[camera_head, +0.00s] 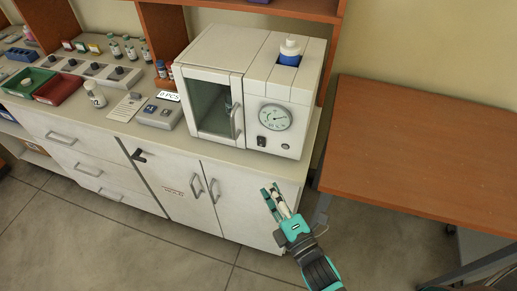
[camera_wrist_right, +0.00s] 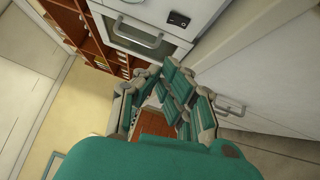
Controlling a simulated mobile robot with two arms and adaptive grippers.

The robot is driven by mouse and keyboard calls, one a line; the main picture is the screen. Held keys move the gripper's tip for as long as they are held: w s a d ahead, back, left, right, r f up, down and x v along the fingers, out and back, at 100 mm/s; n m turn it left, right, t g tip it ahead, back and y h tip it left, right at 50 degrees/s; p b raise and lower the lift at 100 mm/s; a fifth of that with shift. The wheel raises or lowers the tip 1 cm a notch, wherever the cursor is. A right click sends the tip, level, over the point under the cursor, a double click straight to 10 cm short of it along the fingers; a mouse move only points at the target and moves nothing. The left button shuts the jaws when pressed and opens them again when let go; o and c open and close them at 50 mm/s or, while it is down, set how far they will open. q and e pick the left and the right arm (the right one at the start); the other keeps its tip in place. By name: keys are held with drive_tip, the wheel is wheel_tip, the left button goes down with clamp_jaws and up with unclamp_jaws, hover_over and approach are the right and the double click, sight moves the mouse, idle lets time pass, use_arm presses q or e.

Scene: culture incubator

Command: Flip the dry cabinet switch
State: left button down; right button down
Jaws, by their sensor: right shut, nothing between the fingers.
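The white dry cabinet (camera_head: 226,72) stands on the counter in the head view, with a glass door at its left and a round gauge on its right front. Its small black switch (camera_head: 262,141) is below and left of the gauge. The switch also shows in the right wrist view (camera_wrist_right: 179,19), near the top. My right gripper (camera_head: 271,190) is shut and empty, in front of the lower cupboard, below the switch and apart from it. Its green fingers (camera_wrist_right: 163,82) also show in the right wrist view. My left gripper is not in view.
The counter (camera_head: 148,130) carries a small grey device (camera_head: 160,113), bottles and red and green trays at the left. Cupboard doors with handles (camera_head: 196,188) are below. A brown table (camera_head: 420,140) stands at the right. Grey floor (camera_head: 100,240) is clear in front.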

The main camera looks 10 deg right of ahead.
sight(261, 142)
drive_tip(key=p+x, duration=0.1)
drive_tip(key=x, duration=0.3)
drive_tip(key=d+p+x, duration=0.1)
drive_tip(key=x, duration=0.3)
drive_tip(key=d+p+x, duration=0.1)
drive_tip(key=x, duration=0.3)
drive_tip(key=shift+w+r+p, duration=0.2)
drive_tip(key=shift+w+p, duration=0.15)
drive_tip(key=shift+p, duration=0.05)
drive_tip(key=shift+w+d, duration=0.3)
drive_tip(key=shift+w, duration=0.05)
drive_tip(key=shift+w+r+p, duration=0.1)
drive_tip(key=shift+r+p, duration=0.15)
drive_tip(key=shift+p, duration=0.35)
drive_tip(key=shift+w+d+m+g+p, duration=0.1)
drive_tip(key=shift+w+m+g+p, duration=0.05)
drive_tip(key=shift+m+g+p, duration=0.15)
drive_tip(key=shift+f, duration=0.15)
